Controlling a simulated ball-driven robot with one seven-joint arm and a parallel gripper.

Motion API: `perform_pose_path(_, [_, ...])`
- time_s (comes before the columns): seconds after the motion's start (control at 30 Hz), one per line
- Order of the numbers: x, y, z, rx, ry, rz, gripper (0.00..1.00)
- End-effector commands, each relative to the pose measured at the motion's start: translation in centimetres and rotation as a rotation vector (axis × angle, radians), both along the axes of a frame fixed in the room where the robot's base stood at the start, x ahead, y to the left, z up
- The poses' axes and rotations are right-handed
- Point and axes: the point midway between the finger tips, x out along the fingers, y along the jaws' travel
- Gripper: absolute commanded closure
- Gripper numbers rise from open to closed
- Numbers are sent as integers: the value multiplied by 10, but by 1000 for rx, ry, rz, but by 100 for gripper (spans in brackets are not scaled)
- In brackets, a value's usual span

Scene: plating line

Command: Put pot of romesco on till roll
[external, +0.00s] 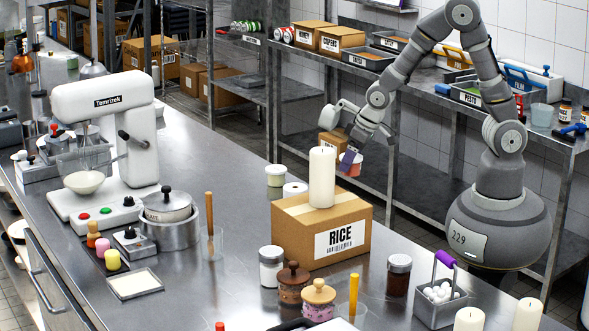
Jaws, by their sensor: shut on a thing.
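The pot of romesco (355,168) is a small reddish pot, held up behind the rice box and above the far side of the counter. The till roll (295,189) is a white roll standing on the steel counter, left of the rice box and lower left of the held pot. The pot is apart from the roll. The box hides part of the roll's right side.
The rice box (290,228) carries a tall white candle (322,178) between the roll and my gripper. A pale tub (275,175) stands just behind the roll. A white jar (271,266) is in front. Bare counter (240,180) lies left of the roll.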

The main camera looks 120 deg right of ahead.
Motion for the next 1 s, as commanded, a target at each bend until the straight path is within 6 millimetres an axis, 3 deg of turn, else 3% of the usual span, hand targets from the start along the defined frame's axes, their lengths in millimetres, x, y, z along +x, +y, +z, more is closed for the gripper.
perform_pose_path(0.5, [95, -97, -15, 0, 0, 1, 61])
perform_pose_path(0.77, [111, -114, -16, 0, 0, 1, 61])
perform_pose_path(0.9, [109, -112, -45, 2, 3, 1, 61])
perform_pose_path(1.0, [109, -112, -52, 1, 1, 1, 61])
